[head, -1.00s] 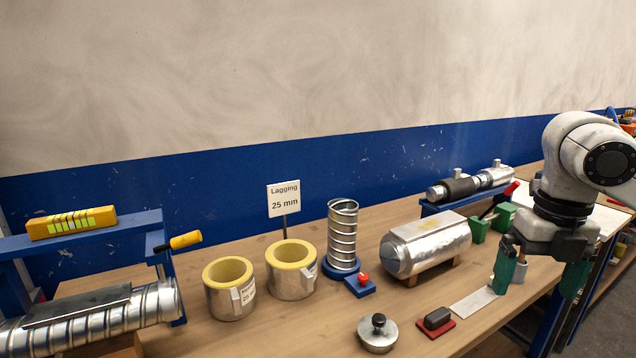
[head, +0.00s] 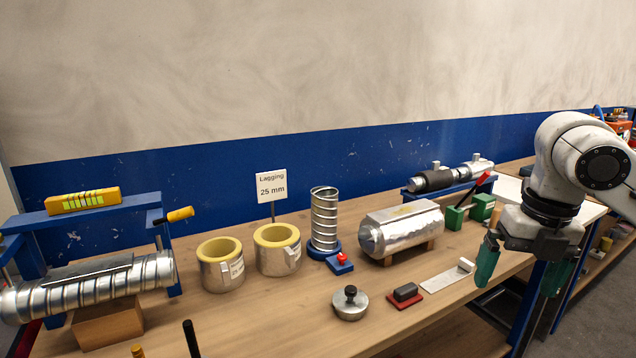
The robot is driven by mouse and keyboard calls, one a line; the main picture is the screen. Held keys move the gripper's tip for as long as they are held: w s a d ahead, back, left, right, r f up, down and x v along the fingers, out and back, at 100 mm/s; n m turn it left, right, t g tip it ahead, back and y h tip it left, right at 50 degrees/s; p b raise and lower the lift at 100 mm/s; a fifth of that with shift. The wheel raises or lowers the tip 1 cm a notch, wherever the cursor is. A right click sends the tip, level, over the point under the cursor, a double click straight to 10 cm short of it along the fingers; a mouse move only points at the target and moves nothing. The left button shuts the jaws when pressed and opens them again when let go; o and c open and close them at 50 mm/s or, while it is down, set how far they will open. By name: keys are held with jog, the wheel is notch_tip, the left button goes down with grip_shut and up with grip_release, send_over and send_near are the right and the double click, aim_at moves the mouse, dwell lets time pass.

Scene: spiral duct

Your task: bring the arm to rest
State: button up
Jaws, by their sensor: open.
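My gripper (head: 520,276) hangs from the white arm at the right of the head view. Its two green fingers are apart and nothing shows between them. It points down at the right end of the wooden bench (head: 395,325), by the front edge. A flat metal strip (head: 449,276) lies on the bench to the left of the fingers. A wooden handle (head: 490,246) shows just left of the gripper, partly hidden by it.
A spiral duct (head: 90,288) lies left.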

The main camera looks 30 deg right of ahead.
jog(key=w+a+f+m+t+y, duration=0.25)
jog(key=w+a+m+t, duration=0.3)
jog(key=w+a, duration=0.6)
jog(key=w+a+f+m+y, duration=0.2)
jog(key=w+a+f+m, duration=0.1)
jog(key=a+f+m, duration=0.7)
jog(key=s+a+f+m+g, duration=0.1)
jog(key=s+a+f+m, duration=0.1)
jog(key=s+f+m, duration=0.45)
jog(key=s+a+f+m+g, duration=0.1)
jog(key=s+a+f, duration=0.15)
jog(key=f, duration=0.65)
jog(key=s+d+f+m+g+h, duration=0.1)
jog(key=s+f, duration=0.3)
jog(key=s, duration=0.5)
jog(key=s+d+f+m+g+h, duration=0.2)
jog(key=s+d+f+m+h, duration=0.2)
jog(key=s, duration=0.5)
jog(key=shift+f, duration=0.6)
